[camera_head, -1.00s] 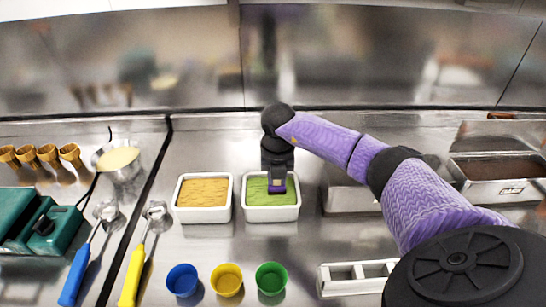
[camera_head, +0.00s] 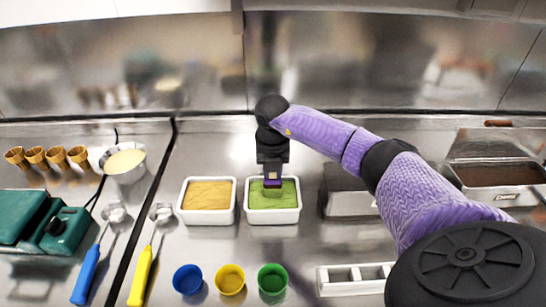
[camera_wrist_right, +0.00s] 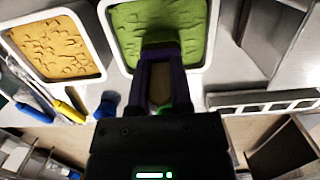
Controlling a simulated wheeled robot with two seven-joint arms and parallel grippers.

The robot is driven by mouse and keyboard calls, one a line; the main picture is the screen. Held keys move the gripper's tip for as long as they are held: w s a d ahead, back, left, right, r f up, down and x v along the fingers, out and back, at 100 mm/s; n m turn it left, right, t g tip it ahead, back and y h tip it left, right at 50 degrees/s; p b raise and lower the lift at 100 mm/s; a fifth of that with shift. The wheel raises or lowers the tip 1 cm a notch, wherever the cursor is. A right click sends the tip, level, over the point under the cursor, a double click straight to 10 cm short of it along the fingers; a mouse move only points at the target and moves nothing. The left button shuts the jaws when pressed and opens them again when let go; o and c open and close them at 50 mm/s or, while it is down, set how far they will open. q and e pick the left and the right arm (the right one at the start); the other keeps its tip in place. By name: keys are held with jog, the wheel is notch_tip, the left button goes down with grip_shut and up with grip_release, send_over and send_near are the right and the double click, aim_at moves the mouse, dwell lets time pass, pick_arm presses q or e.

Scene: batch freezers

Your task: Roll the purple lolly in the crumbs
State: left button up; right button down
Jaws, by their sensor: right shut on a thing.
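My right gripper (camera_head: 272,178) points down over the white tub of green stuff (camera_head: 287,196), near its far side. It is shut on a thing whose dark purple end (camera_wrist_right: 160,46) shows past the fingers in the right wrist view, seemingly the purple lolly. A brownish strip (camera_wrist_right: 160,82) shows between the fingers. The fingers hide most of the held thing, and whether it touches the green surface is unclear. The green surface (camera_wrist_right: 185,25) looks dented. A white tub of tan, lumpy stuff (camera_head: 209,194) stands just left. Which tub holds the crumbs is unclear. My left gripper is out of view.
Blue (camera_head: 188,279), yellow (camera_head: 230,279) and green (camera_head: 272,279) cups stand in front. A white slotted rack (camera_head: 352,278) is front right. Blue (camera_head: 86,275) and yellow (camera_head: 141,275) handled scoops lie left. A metal pan of brown stuff (camera_head: 500,174) stands right. The back wall is close behind.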

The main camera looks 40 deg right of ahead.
notch_tip(320, 180, up, 2)
jog(key=shift+r+p, duration=0.1)
jog(key=shift+p, duration=0.55)
jog(key=shift+r, duration=0.25)
notch_tip(320, 180, up, 4)
jog(key=p, duration=0.4)
jog(key=shift+r, duration=0.25)
jog(key=shift+f, duration=0.1)
